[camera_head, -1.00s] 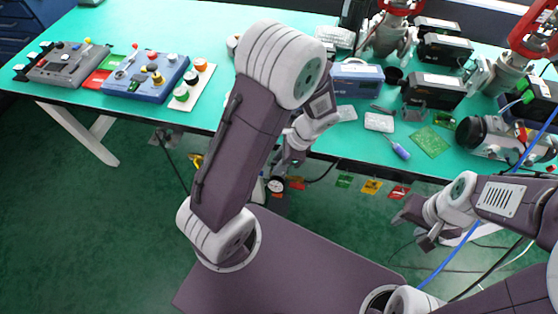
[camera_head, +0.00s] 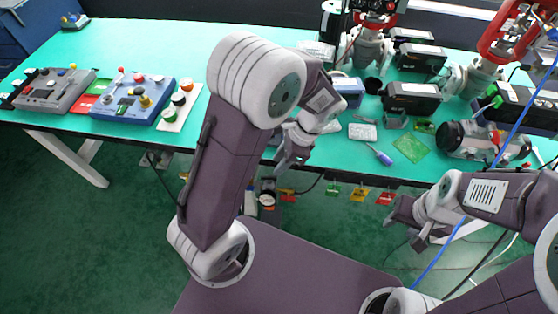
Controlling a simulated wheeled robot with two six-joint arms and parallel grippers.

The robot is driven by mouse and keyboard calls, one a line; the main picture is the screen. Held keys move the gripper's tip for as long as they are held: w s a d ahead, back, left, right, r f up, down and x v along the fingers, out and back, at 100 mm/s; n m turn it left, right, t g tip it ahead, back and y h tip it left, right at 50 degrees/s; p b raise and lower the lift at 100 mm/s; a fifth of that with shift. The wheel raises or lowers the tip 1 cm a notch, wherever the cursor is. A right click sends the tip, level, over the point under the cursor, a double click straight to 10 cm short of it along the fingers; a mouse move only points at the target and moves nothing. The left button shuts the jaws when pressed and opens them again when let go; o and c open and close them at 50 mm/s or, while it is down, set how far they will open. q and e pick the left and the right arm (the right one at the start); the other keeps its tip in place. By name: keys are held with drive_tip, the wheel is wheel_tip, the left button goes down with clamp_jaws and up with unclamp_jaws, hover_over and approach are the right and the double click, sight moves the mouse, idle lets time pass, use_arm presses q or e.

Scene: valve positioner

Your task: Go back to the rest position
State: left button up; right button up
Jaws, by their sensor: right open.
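My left gripper (camera_head: 289,157) hangs at the front edge of the green table, partly hidden by its own folded arm. I cannot see whether its fingers are apart. My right gripper (camera_head: 407,222) is open and empty, in front of the table and below its edge, at the lower right of the view. Neither gripper visibly touches anything on the table.
The green table (camera_head: 150,45) spans the back. A grey control box (camera_head: 55,92) and a blue one (camera_head: 133,97) stand at its left. Valves (camera_head: 500,45), dark boxes (camera_head: 412,98), a green circuit board (camera_head: 411,148) and a screwdriver (camera_head: 381,155) crowd its right. Coloured tags (camera_head: 359,194) hang below the edge.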

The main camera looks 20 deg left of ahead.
use_arm(q)
drive_tip(key=s+a+r+n+h+p, duration=0.1)
drive_tip(key=a+r+n+p, duration=0.1)
drive_tip(key=r+p, duration=0.25)
drive_tip(key=s+a+r+n+p, duration=0.1)
drive_tip(key=s+a+r+p, duration=0.15)
drive_tip(key=r, duration=0.35)
drive_tip(key=shift+s+d+f+n+t+h+p, duration=0.2)
drive_tip(key=shift+s+d+n+t+h+p, duration=0.3)
drive_tip(key=shift+n, duration=1.2)
drive_tip(key=shift+s+d+f+n+t+h+p, duration=0.2)
drive_tip(key=shift+d+n+t+h, duration=0.45)
drive_tip(key=shift+n, duration=1.05)
drive_tip(key=shift+s+d+f+n+t+h+p, duration=0.35)
drive_tip(key=shift+d+n, duration=0.3)
drive_tip(key=shift+n, duration=1.05)
